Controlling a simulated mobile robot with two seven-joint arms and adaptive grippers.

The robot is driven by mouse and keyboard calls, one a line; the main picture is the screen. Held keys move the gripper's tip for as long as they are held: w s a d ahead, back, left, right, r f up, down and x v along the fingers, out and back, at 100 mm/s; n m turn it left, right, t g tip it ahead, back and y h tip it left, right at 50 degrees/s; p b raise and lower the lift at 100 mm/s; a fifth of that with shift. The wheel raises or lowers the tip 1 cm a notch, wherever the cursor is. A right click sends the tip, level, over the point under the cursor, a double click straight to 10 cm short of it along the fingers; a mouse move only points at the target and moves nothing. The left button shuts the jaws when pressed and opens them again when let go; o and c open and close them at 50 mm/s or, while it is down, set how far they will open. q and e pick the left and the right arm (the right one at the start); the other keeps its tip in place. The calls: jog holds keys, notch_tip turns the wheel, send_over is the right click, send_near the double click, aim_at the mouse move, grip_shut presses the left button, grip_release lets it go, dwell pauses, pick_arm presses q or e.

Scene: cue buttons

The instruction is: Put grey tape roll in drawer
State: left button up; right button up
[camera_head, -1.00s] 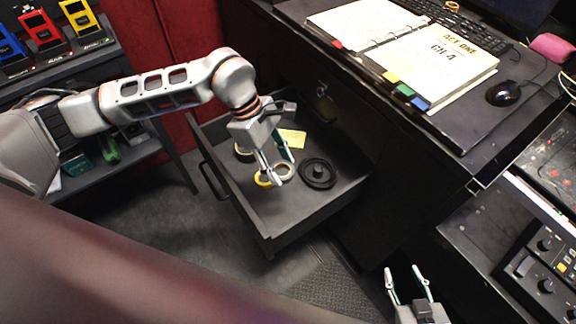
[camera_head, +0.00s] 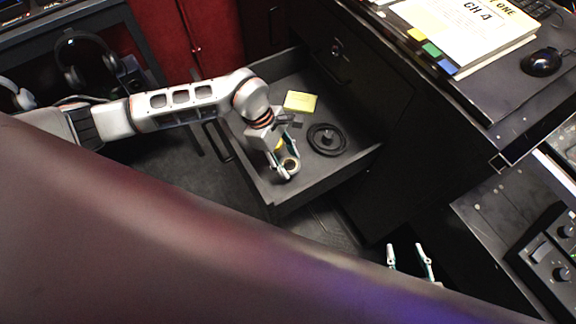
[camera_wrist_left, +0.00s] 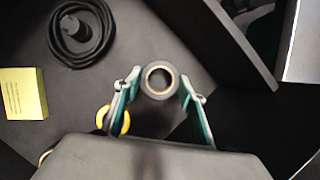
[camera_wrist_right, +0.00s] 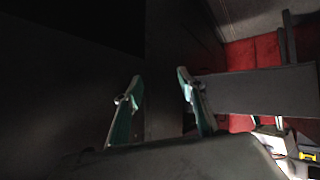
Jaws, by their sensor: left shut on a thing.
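The grey tape roll (camera_head: 291,164), a dark ring with a tan core, is held between the fingertips of my left gripper (camera_head: 287,168). The left wrist view shows the roll (camera_wrist_left: 159,81) with one finger on each side of it. The open black drawer (camera_head: 325,181) lies under this gripper, and the roll is over its front part. I cannot tell whether the roll touches the drawer floor. My right gripper (camera_head: 408,262) is open and empty, low beside the desk; its spread fingers also show in the right wrist view (camera_wrist_right: 160,90).
The drawer also holds a black coiled cable or disc (camera_head: 327,139), a yellow note pad (camera_head: 300,102) and a yellow tape roll (camera_wrist_left: 113,120) beside a left finger. Headphones (camera_head: 85,62) hang at the left.

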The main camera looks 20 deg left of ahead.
aim_at(284, 162)
pick_arm(q)
notch_tip(284, 162, down, 4)
jog(key=shift+s+r+b, duration=0.1)
jog(key=shift+r+b, duration=0.1)
jog(key=shift+b, duration=0.25)
jog(key=shift+f, duration=0.35)
jog(key=shift+r, duration=0.1)
pick_arm(e)
jog(key=shift+w+a, duration=0.1)
jog(key=shift+a, duration=0.05)
pick_arm(q)
jog(key=o, duration=1)
pick_arm(e)
jog(key=shift+f, duration=0.1)
jog(key=shift+a, duration=0.1)
